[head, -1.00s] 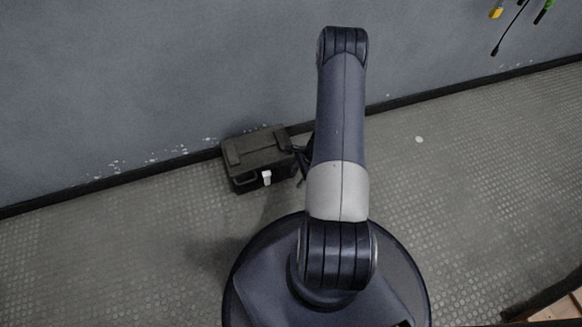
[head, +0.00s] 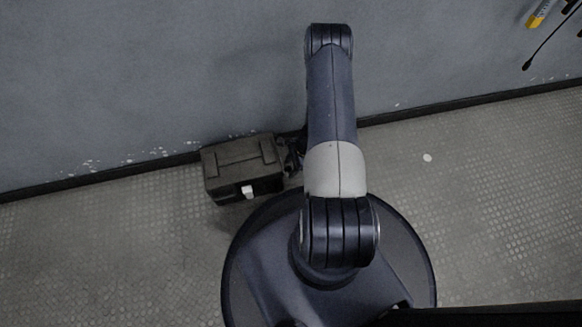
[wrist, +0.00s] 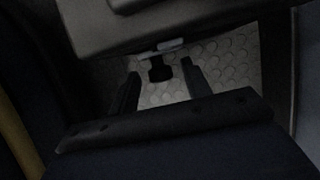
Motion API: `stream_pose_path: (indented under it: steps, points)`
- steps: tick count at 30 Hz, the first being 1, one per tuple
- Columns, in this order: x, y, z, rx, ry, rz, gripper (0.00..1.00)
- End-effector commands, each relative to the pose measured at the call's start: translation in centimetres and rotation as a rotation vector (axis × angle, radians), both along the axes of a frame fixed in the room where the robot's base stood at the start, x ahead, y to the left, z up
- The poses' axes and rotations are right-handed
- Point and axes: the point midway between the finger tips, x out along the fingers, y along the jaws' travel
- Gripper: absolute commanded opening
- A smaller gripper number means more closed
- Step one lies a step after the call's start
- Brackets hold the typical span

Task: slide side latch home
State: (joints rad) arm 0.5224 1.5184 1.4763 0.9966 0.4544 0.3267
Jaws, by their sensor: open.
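A dark grey case (head: 238,152) stands on the floor against the wall in the head view, left of my arm. A white latch (head: 248,192) is on its front face. In the wrist view the case's pale edge (wrist: 110,32) fills the top. Under it is a small light tab (wrist: 171,44) with a dark knob (wrist: 159,74) below; I take these as the side latch, but the picture is dim. My gripper (wrist: 161,68) is open, its two dark fingers either side of the knob. Contact cannot be told. In the head view the gripper is mostly hidden beside the case's right side.
The wall (head: 120,80) with its dark skirting runs close behind the case. Studded floor (head: 480,190) is clear to the right, with one small white spot (head: 427,158). A yellow-handled tool (head: 538,15) hangs at the upper right. A dark edge (head: 500,314) crosses the lower right.

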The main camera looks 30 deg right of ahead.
Motion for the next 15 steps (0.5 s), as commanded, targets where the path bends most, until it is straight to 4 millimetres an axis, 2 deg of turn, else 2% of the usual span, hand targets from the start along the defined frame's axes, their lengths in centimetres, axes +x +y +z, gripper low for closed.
stream_pose_path:
  steps: [9, 15]
  points:
    - [0.02, 0.07, -0.18, 0.0, 0.0, 0.0, 0.45]
    - [0.02, 0.07, -0.18, 0.0, 0.0, 0.0, 0.29]
